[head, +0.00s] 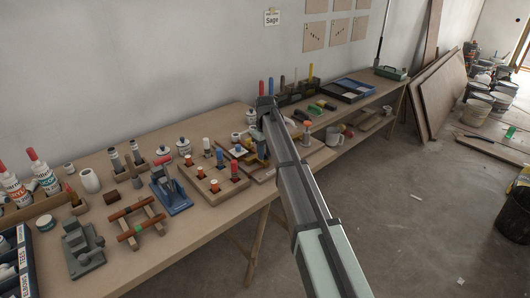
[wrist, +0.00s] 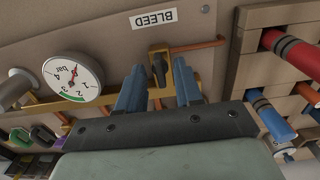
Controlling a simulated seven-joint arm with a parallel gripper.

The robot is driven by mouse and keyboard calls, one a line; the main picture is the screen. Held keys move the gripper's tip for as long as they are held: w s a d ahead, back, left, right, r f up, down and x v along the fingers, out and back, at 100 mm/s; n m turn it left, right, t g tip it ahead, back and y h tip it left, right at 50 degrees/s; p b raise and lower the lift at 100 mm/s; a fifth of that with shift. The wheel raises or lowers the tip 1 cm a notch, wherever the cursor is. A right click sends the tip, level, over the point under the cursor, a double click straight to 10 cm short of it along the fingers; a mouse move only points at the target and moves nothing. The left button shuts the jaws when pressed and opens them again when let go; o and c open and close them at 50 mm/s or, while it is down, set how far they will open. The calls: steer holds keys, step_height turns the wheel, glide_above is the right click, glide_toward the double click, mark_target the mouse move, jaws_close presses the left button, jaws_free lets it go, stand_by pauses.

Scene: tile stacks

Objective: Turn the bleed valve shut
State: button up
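In the wrist view the bleed valve (wrist: 160,68) has a small dark handle on a brass-coloured fitting, mounted on a tan panel (wrist: 90,25). A white label reading BLEED (wrist: 153,18) sits beside it and appears upside down. My gripper (wrist: 160,88) is open, with its two blue-grey fingers apart and nothing held between them. The handle shows in the gap just beyond the fingertips; I cannot tell whether either finger touches it. In the head view my arm crosses the bench, and I cannot make out the valve there.
A round pressure gauge (wrist: 72,76) is left of the fingers in the wrist view, joined to brass pipework. A rack with red and blue cylinders (wrist: 295,55) stands close on the right. In the head view the bench (head: 225,207) is crowded with tools and blocks.

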steer(key=shift+c, duration=0.3)
jaws_close()
steer(key=shift+m, duration=0.4)
steer(key=m, duration=0.3)
steer(key=shift+m, duration=0.4)
steer(key=m, duration=0.9)
steer(key=shift+m, duration=2.2)
